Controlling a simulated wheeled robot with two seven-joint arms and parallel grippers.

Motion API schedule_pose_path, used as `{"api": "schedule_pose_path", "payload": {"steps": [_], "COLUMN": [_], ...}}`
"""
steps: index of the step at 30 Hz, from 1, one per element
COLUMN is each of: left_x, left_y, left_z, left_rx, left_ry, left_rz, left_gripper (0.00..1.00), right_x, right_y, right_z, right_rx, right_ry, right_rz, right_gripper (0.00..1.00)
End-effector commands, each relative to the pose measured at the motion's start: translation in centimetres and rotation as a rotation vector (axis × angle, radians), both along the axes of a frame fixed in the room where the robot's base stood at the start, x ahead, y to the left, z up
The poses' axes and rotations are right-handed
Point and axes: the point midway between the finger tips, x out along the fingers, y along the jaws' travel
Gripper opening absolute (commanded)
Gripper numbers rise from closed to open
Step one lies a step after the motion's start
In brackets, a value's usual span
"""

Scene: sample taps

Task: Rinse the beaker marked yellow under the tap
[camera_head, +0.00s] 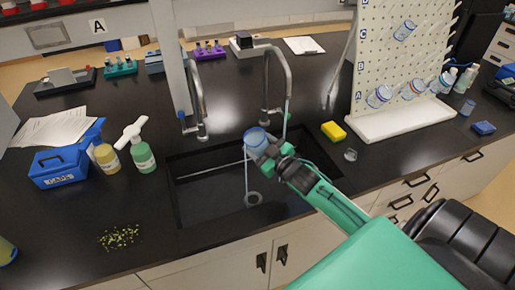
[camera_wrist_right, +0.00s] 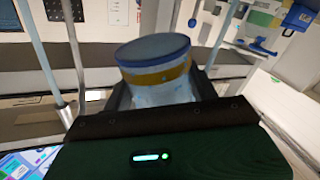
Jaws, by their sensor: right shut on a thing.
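My right gripper (camera_head: 264,148) is shut on a clear beaker (camera_head: 256,137) and holds it over the sink (camera_head: 205,190). In the right wrist view the beaker (camera_wrist_right: 155,70) has a blue rim and a yellow band and sits between the gripper's fingers (camera_wrist_right: 165,98). A thin pale line, like water, runs from beside the beaker down to the round drain (camera_head: 253,198). The left tap (camera_head: 196,100) stands apart from the beaker. My left gripper is not in view.
A white pegboard (camera_head: 400,60) with several hung beakers stands at the right. A yellow sponge (camera_head: 333,131) and a small clear vessel (camera_head: 350,154) lie right of the sink. Bottles (camera_head: 143,157) and a blue box (camera_head: 60,167) stand left. Green crumbs (camera_head: 119,237) lie front left.

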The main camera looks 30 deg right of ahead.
Motion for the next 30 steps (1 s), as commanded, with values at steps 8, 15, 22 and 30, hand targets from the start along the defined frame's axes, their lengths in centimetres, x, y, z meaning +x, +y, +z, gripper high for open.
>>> {"api": "schedule_pose_path", "payload": {"steps": [8, 15, 22, 30], "left_x": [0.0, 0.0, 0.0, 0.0], "left_y": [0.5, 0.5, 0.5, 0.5], "left_z": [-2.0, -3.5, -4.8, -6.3], "left_rx": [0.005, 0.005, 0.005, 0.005], "left_ry": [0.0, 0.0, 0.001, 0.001], "left_rz": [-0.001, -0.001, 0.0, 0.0], "left_gripper": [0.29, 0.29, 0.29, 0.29], "right_x": [0.0, 0.1, 0.1, 0.1], "right_y": [-0.3, -0.5, -0.8, -0.9], "right_z": [0.0, 0.1, 0.4, 0.9], "right_rx": [-0.223, -0.435, -0.655, -0.985], "right_ry": [-0.028, -0.052, -0.078, -0.115], "right_rz": [0.001, 0.0, 0.0, 0.0], "right_gripper": [0.37, 0.37, 0.37, 0.37]}}
